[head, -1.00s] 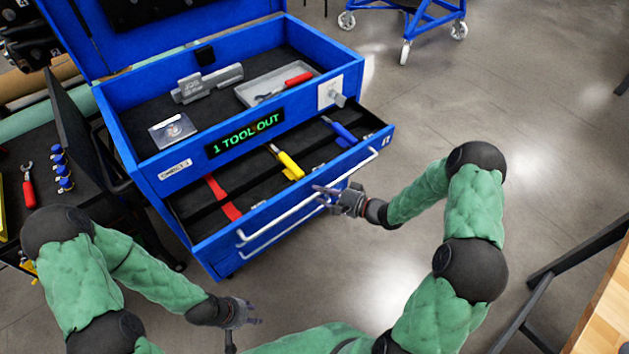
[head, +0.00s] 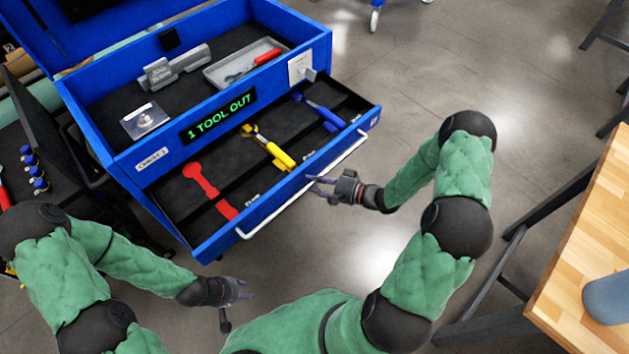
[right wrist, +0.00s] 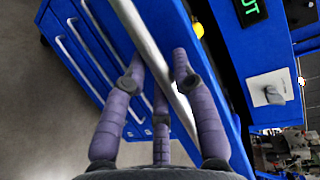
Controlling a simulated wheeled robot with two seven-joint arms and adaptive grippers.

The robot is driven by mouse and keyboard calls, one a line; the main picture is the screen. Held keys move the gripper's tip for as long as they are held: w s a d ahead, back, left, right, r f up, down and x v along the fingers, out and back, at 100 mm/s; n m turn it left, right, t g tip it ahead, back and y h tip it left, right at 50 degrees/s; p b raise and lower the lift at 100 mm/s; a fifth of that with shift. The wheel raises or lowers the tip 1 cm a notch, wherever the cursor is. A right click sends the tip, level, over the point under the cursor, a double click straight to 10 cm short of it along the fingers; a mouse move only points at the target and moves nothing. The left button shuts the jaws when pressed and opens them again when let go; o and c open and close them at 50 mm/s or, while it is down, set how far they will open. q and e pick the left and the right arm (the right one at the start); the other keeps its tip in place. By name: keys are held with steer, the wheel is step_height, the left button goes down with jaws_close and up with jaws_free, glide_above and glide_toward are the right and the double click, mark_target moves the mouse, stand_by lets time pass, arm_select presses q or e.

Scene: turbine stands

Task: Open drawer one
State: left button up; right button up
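The blue tool cabinet's top drawer (head: 345,139) is pulled well out. It shows a red tool shape, a yellow wrench and a blue-handled tool on black lining. A long silver bar handle (head: 262,219) runs along its front. My right gripper (head: 316,186) is at the middle of this handle with its fingers spread. In the right wrist view the handle (right wrist: 145,40) passes between the purple fingers (right wrist: 160,85); firm contact cannot be told. My left gripper (head: 246,290) is open and empty, low in front of the cabinet.
The cabinet top tray holds a grey tray (head: 225,77) with a red-handled tool. A display (head: 218,116) reads "1 TOOL OUT". A wooden table (head: 585,240) stands at right. A dark cart with blue-capped items is at left. The floor right of the drawer is clear.

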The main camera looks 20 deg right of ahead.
steer(key=shift+o, duration=0.9)
steer(key=shift+d, duration=0.15)
steer(key=v, duration=1.1)
steer(key=shift+s+d+r, duration=0.15)
steer(key=shift+s+d, duration=0.05)
steer(key=shift+s, duration=0.15)
